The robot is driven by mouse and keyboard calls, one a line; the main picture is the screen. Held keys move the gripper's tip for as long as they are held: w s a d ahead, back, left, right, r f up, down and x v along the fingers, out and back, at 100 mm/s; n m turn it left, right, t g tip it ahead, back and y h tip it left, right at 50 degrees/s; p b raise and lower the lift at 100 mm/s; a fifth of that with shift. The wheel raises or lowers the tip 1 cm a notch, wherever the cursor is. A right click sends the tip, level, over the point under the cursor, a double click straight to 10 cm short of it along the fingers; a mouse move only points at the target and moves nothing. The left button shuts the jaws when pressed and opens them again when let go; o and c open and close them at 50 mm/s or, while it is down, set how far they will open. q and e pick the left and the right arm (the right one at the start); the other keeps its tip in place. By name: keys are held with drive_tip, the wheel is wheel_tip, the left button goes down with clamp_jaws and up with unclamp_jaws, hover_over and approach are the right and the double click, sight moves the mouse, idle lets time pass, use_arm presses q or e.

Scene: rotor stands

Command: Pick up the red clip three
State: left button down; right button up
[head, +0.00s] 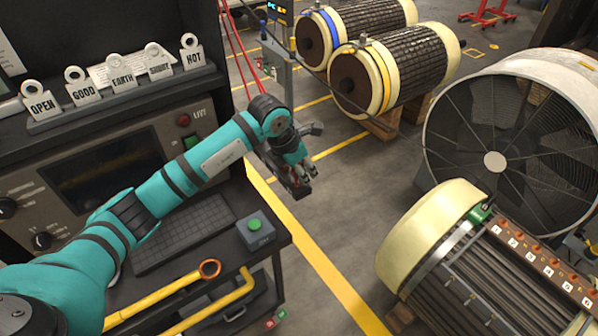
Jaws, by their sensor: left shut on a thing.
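My left gripper (301,184) is past the right end of the black bench, over the grey floor. It points down and is shut on a small dark, reddish thing, seemingly a red clip. The fingers hide most of it, and I cannot read a number on it. Thin red cables (232,42) hang from the top edge and pass behind my left arm towards the gripper. My right gripper is not in view.
The bench has a keyboard (185,238), a green-button box (256,232) and a yellow pipe (165,297). A rotor with labelled terminals (440,225) and a big fan (510,140) stand right. Two wrapped rotors (395,72) lie behind. Floor between is clear.

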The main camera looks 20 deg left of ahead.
use_arm(q)
drive_tip(key=shift+r+b, duration=0.35)
drive_tip(key=shift+r, duration=0.1)
drive_tip(key=shift+s+d+r+b, duration=0.15)
drive_tip(key=shift+s+r+b, duration=0.1)
drive_tip(key=shift+r+b, duration=0.3)
drive_tip(key=shift+s+d+r+b, duration=0.15)
drive_tip(key=shift+s+r+b, duration=0.2)
drive_tip(key=shift+r, duration=0.3)
drive_tip(key=s+d+r+b, duration=0.1)
drive_tip(key=s+d+b, duration=0.3)
drive_tip(key=s, duration=0.9)
drive_tip(key=shift+d+r, duration=0.35)
drive_tip(key=shift+d, duration=1.1)
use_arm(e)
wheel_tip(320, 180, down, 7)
